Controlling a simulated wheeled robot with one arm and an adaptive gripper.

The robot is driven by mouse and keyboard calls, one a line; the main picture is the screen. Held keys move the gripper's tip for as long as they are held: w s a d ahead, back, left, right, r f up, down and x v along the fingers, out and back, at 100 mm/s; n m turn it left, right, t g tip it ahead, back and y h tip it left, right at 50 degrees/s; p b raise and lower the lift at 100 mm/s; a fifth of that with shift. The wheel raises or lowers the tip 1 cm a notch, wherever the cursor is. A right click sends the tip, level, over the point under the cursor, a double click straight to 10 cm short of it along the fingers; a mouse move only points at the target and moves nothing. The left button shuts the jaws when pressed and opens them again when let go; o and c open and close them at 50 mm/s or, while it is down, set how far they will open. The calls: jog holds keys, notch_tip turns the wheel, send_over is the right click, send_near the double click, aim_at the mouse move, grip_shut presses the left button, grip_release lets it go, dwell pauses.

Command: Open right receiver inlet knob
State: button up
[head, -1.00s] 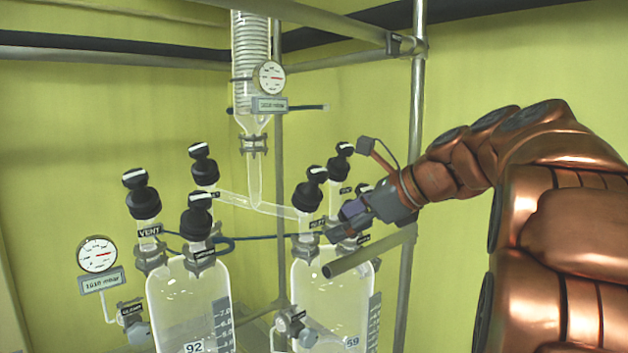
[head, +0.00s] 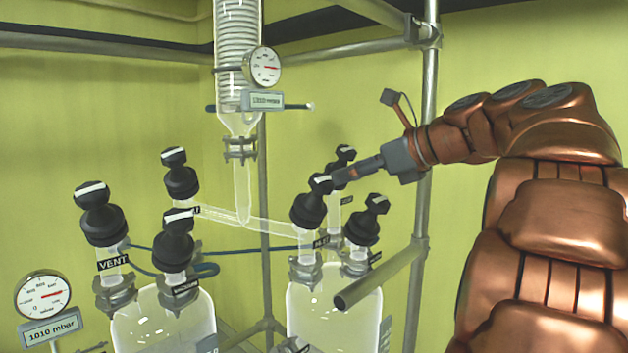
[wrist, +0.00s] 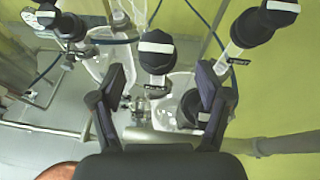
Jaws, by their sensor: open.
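The right receiver (head: 330,310) is a clear glass vessel with several black knobs on top. Its inlet knob (head: 307,205) is black with a white bar on top and stands at the front left, above a partly readable label. My gripper (head: 340,177) is level with the top of this knob, just to its right. In the wrist view my open gripper (wrist: 163,82) has one finger on each side, with the inlet knob (wrist: 156,50) ahead between them. Nothing is held. I cannot tell whether the fingers touch the knob.
A back knob (head: 343,158) and a right knob (head: 367,220) stand close by on the same receiver. The left receiver (head: 165,325) has its own knobs, including the vent knob (head: 100,212). A metal bar (head: 380,275) runs in front on the right. A glass condenser (head: 238,60) hangs above.

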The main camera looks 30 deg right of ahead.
aim_at(325, 179)
jog(key=x, duration=0.7)
jog(key=shift+a+p, duration=0.3)
jog(key=shift+p, duration=0.1)
jog(key=shift+c, duration=0.2)
jog(key=c, duration=1.1)
jog(key=shift+r+n+p, duration=0.2)
jog(key=shift+n+p, duration=0.1)
jog(key=shift+p, duration=0.6)
jog(key=shift+a+n+g+y+p, duration=0.1)
jog(key=shift+n+g+y+p, duration=0.3)
jog(key=shift+p, duration=0.85)
jog(key=n+y+p, duration=0.1)
jog(key=p, duration=0.1)
jog(key=shift+f+n+p, duration=0.15)
jog(key=shift+n+p, duration=0.2)
jog(key=shift+n, duration=0.05)
jog(key=shift+n+g+y+p, duration=0.3)
jog(key=shift+n+g+y, duration=0.1)
jog(key=shift+n, duration=0.3)
